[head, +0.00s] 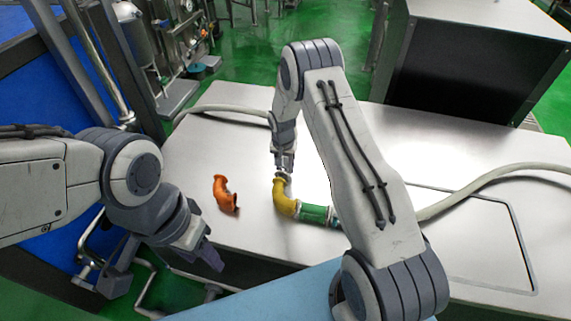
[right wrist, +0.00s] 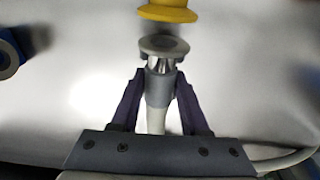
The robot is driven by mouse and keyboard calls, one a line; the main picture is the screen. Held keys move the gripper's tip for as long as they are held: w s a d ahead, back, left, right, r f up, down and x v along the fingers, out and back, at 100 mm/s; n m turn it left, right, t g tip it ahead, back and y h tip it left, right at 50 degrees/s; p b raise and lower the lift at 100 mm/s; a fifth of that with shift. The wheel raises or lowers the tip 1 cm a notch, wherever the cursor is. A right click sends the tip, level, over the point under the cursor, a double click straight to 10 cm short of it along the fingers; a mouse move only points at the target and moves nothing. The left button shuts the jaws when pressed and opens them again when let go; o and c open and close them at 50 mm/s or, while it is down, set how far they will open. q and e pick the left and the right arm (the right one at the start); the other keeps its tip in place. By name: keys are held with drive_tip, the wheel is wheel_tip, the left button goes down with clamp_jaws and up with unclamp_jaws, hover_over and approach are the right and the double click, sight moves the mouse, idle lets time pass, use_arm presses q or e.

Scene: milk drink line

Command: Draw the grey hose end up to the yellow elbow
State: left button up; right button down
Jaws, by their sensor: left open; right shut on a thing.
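The yellow elbow (head: 286,198) lies on the steel table, joined at its right end to a green coupling (head: 313,214). My right gripper (head: 284,167) is shut on the grey hose end, just behind the elbow's open upper end. In the right wrist view, the fingers (right wrist: 157,98) close on the grey hose end (right wrist: 164,48) below its round flange. The flange faces the yellow elbow's rim (right wrist: 168,13), roughly in line, with a narrow gap between them. My left gripper (head: 164,268) is open and empty, off the table's front left edge.
An orange elbow (head: 224,194) lies loose to the left of the yellow one. The pale hose (head: 235,110) runs along the table's back left. Another pale hose (head: 490,177) runs off to the right. The table's right part is mostly clear.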

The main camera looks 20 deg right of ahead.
drive_tip(key=shift+s+a, duration=0.55)
drive_tip(key=shift+s, duration=0.3)
drive_tip(key=shift+c, duration=1.6)
unclamp_jaws()
drive_tip(key=r, duration=0.6)
drive_tip(key=s+r+b, duration=0.1)
drive_tip(key=r, duration=0.2)
drive_tip(key=shift+a+r, duration=0.35)
drive_tip(key=shift+s+r, duration=0.1)
drive_tip(key=shift+r, duration=0.3)
